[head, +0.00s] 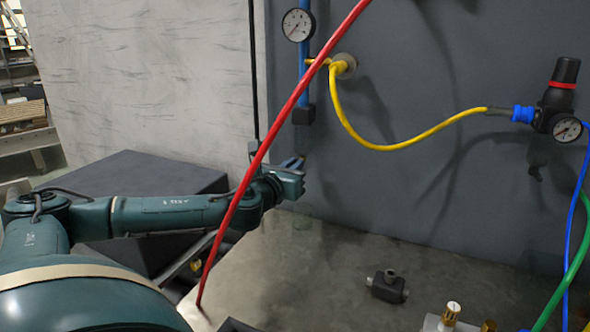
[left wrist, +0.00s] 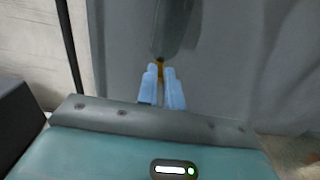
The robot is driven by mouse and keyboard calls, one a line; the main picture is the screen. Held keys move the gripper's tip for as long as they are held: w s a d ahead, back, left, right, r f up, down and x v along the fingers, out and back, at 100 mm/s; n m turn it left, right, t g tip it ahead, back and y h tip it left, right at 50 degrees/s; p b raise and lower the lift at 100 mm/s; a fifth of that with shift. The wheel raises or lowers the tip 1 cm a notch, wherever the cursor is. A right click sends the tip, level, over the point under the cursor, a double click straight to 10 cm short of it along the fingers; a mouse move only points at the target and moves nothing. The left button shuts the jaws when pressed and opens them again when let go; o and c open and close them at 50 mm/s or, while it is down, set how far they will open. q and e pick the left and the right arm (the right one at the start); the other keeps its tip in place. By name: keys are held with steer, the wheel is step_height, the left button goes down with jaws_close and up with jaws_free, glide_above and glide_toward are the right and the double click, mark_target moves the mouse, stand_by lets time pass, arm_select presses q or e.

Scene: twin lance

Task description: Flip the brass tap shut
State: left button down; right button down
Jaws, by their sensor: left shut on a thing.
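In the left wrist view, a small brass piece (left wrist: 160,69), which I take for the brass tap, hangs below a grey rounded body (left wrist: 175,30). My left gripper (left wrist: 162,84) has its light-blue fingers closed on it, and they hide most of it. In the head view my left gripper (head: 294,163) reaches the wall just below the blue pipe (head: 304,70) and its black block (head: 304,115). There the tap is too small and covered to make out, and I cannot tell which way its lever points. My right gripper is not in view.
A red hose (head: 262,150) runs diagonally in front of my left wrist. A yellow hose (head: 385,148) links the wall fitting to the regulator (head: 558,95) at right. A dark fitting (head: 388,286) and a brass-topped valve (head: 452,312) are on the bench (head: 290,270).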

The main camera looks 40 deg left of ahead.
arm_select(q)
steer(key=c, duration=1.5)
jaws_free()
steer(key=shift+c, duration=0.2)
steer(key=shift+s, duration=0.15)
steer(key=b+v, duration=0.1)
steer(key=v, duration=1.2)
